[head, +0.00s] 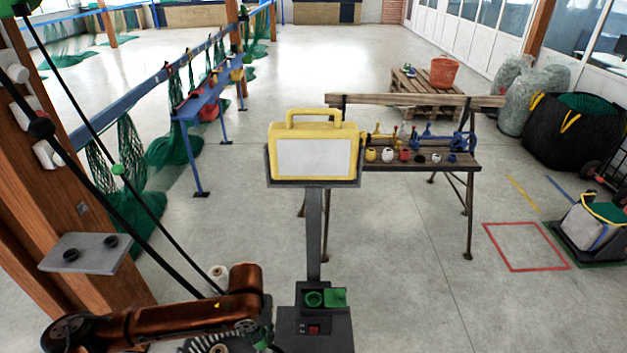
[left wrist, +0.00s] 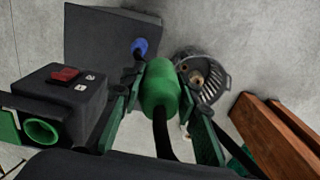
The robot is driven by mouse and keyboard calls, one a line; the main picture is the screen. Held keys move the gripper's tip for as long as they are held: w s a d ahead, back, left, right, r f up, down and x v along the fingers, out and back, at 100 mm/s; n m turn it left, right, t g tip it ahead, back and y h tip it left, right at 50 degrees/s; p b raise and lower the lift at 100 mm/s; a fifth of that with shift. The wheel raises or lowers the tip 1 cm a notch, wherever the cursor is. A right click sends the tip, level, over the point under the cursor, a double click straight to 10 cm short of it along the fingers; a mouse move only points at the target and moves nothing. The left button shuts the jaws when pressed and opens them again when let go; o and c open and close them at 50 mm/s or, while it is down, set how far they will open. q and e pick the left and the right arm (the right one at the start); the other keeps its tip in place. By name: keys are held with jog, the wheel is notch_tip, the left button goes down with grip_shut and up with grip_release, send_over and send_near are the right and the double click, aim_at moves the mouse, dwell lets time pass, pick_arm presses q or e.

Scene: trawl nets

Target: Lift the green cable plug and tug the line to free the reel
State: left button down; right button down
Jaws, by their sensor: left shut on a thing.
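The green cable plug (left wrist: 160,88) is between the fingers of my left gripper (left wrist: 163,80) in the left wrist view, and the gripper is shut on it. A black cable (left wrist: 163,138) runs from the plug toward the bottom of that view. In the head view my left gripper (head: 263,338) is at the bottom, mostly hidden by my arm, left of the socket box. A grey round slotted body (left wrist: 207,78), possibly the reel, lies beyond the plug. Black lines (head: 158,230) slant down from the upper left, one with a green bead (head: 117,169). My right gripper is out of view.
The socket box (left wrist: 62,98) has a red switch and a green socket; it also shows in the head view (head: 318,325). A post carries a yellow case (head: 313,112). A wooden pillar (head: 70,230) with a grey shelf (head: 85,253) stands left.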

pick_arm(q)
jog(key=shift+s+d+f, duration=0.4)
jog(key=shift+d+f, duration=0.25)
jog(key=shift+f, duration=0.15)
jog(key=shift+s+d+f, duration=0.4)
jog(key=shift+d+f, duration=0.2)
jog(key=shift+f, duration=0.15)
jog(key=shift+s+d+f, duration=0.45)
jog(key=shift+d+f, duration=0.1)
jog(key=shift+f, duration=0.2)
jog(key=shift+d+f, duration=0.1)
jog(key=s+d+f, duration=0.5)
jog(key=d+f, duration=0.3)
jog(key=f, duration=0.2)
jog(key=shift+s+p, duration=0.25)
jog(key=shift+p, duration=0.2)
